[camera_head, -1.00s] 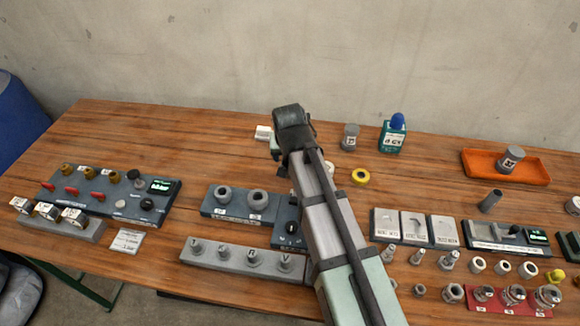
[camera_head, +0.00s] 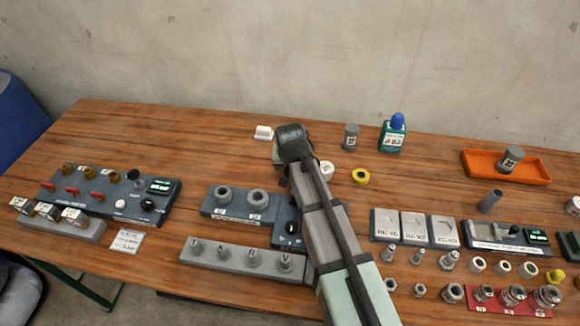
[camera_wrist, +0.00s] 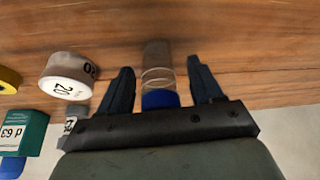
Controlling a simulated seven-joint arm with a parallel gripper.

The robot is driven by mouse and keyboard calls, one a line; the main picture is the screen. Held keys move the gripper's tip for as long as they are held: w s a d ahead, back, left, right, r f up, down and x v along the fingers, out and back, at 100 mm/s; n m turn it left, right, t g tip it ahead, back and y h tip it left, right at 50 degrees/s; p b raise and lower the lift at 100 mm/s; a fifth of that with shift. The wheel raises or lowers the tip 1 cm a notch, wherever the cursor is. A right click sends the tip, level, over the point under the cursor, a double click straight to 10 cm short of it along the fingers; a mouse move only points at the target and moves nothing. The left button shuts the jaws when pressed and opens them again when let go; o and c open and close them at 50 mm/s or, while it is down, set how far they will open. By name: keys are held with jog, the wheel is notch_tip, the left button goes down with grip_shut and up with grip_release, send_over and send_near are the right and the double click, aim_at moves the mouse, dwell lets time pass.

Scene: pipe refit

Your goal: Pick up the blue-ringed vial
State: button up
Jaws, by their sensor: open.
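The blue-ringed vial (camera_wrist: 157,74) shows in the wrist view as a clear, brownish see-through cylinder with pale rings and a blue band at its near end. It lies between the two fingers of my gripper (camera_wrist: 160,66), with a visible gap on each side. The fingers are spread and hold nothing. In the head view my wrist is over the back middle of the table and hides the fingers and the vial.
Near the gripper are a white cylinder marked 20 (camera_wrist: 67,78), a yellow ring (camera_head: 361,176), a grey labelled cylinder (camera_head: 351,137) and a blue-topped green box (camera_head: 392,139). A white block (camera_head: 264,132) stands left of my wrist. The back left of the table is clear.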

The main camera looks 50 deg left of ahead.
jog(key=shift+c, duration=0.4)
jog(key=c, duration=1)
jog(key=shift+r, duration=0.1)
